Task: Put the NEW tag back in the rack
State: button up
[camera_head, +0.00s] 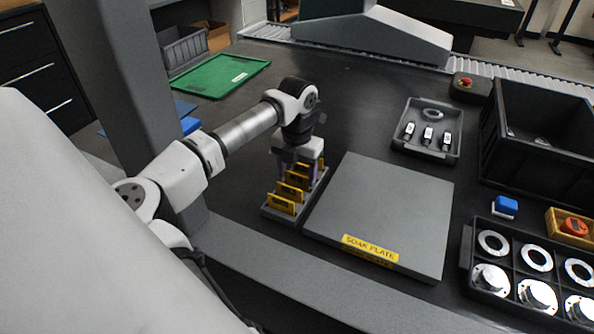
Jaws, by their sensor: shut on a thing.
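A grey rack (268,212) stands just left of the soak plate, with several yellow tags in a row along it. The nearest yellow tag (280,204) stands upright at the front end. Lettering on the tags is too small to read, so I cannot tell which is the NEW tag. My gripper (299,176) points down over the rear half of the rack, shut on a yellow tag between its fingers. The fingers partly hide the held tag and the rear slots. I cannot tell whether the held tag is seated in the rack or just above it.
The flat grey soak plate (385,210) lies close on the rack's right. A grey tray (428,152) with small parts and a black bin (540,167) stand farther right. A green tray (220,76) lies at the back left. Bare dark table lies behind the plate.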

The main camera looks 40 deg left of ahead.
jog(key=o, duration=1.3)
jog(key=shift+r, duration=0.15)
jog(key=shift+r+p, duration=1.95)
jog(key=shift+r, duration=1.45)
